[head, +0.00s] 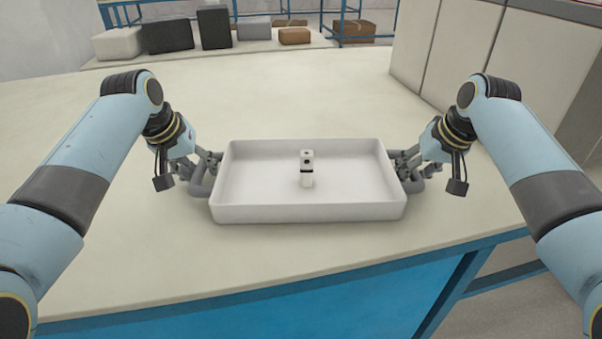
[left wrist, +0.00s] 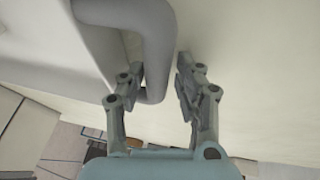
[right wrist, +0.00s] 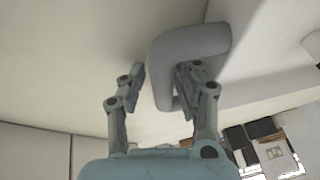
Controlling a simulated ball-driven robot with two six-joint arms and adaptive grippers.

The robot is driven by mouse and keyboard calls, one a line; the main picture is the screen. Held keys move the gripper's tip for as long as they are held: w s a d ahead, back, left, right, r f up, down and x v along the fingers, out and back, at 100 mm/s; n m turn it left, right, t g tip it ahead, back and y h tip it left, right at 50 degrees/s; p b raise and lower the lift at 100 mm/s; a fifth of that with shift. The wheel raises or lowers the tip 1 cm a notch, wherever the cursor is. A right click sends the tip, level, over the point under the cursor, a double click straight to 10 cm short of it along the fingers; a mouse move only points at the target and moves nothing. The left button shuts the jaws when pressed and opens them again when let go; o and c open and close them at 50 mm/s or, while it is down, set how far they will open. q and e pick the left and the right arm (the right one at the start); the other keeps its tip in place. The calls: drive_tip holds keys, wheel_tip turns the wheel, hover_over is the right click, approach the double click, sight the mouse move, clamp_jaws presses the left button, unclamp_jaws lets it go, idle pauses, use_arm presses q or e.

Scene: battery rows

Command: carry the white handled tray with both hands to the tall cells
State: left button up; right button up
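The white tray (head: 310,213) is level at the near part of the table and appears to rest on it. A small white block with a dark band (head: 307,170) stands upright inside. My left gripper (head: 208,172) is at the tray's left handle (left wrist: 157,55); its fingers straddle the grey bar, with a thin gap on one side. My right gripper (head: 402,168) is at the right handle (right wrist: 165,70); its fingers straddle that bar, also with a thin gap. Both look open. I cannot make out which things are the tall cells.
The pale tabletop (head: 270,95) is clear beyond the tray. Large pale panels (head: 480,50) stand at the back right. Dark and brown boxes (head: 214,28) sit on a far surface. The table's blue front edge (head: 300,295) is close to the tray.

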use_arm(q)
drive_tip(key=shift+d, duration=0.1)
use_arm(e)
drive_tip(key=shift+o, duration=0.3)
drive_tip(key=shift+a, duration=0.1)
use_arm(q)
drive_tip(key=shift+s+r, duration=0.15)
drive_tip(key=shift+r, duration=0.35)
use_arm(e)
drive_tip(key=shift+s+r, duration=0.1)
drive_tip(key=shift+r, duration=0.05)
use_arm(q)
drive_tip(key=v, duration=1.1)
use_arm(e)
drive_tip(key=v, duration=1.1)
drive_tip(key=shift+r, duration=0.3)
use_arm(q)
drive_tip(key=shift+a, duration=0.2)
use_arm(e)
drive_tip(key=shift+s, duration=0.1)
